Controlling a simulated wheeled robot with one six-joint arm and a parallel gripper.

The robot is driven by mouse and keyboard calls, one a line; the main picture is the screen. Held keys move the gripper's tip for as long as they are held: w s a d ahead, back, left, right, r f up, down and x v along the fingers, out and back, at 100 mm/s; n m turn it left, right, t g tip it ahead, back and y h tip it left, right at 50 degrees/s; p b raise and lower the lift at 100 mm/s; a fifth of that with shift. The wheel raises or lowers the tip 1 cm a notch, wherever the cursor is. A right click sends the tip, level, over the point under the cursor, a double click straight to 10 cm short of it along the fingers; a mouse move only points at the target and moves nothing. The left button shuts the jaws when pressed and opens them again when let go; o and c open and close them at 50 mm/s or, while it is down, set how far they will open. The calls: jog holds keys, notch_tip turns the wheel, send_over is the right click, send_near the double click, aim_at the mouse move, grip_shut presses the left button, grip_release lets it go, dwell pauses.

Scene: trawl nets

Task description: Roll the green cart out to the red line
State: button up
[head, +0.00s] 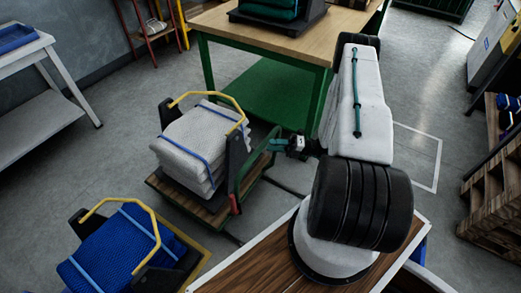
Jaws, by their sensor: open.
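A low cart with a wooden deck (178,198) stands on the floor at the picture's centre. It carries a stack of folded grey net (190,148) with blue straps and a yellow bar. A green upright handle frame (252,165) with a red part low down rises at its right side. My gripper (279,144) is open beside the top right of this green frame. I cannot tell whether the jaws are around the frame or touch it. No red line shows on the floor in view.
A second cart with blue net (112,250) stands at the lower left. A green-legged workbench (290,42) with green net on top stands behind. A white table (38,125) is at left, wooden pallets (498,200) at right. A white outline (438,165) marks the right floor.

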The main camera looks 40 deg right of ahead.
aim_at(260, 150)
notch_tip(260, 150, down, 5)
jog(key=s+d+m+t+h, duration=0.1)
jog(key=m+t+h, duration=0.1)
jog(key=m+t, duration=0.15)
jog(key=shift+m, duration=0.45)
jog(key=x, duration=0.7)
jog(key=shift+w+a, duration=0.1)
jog(key=shift+a, duration=0.15)
grip_shut()
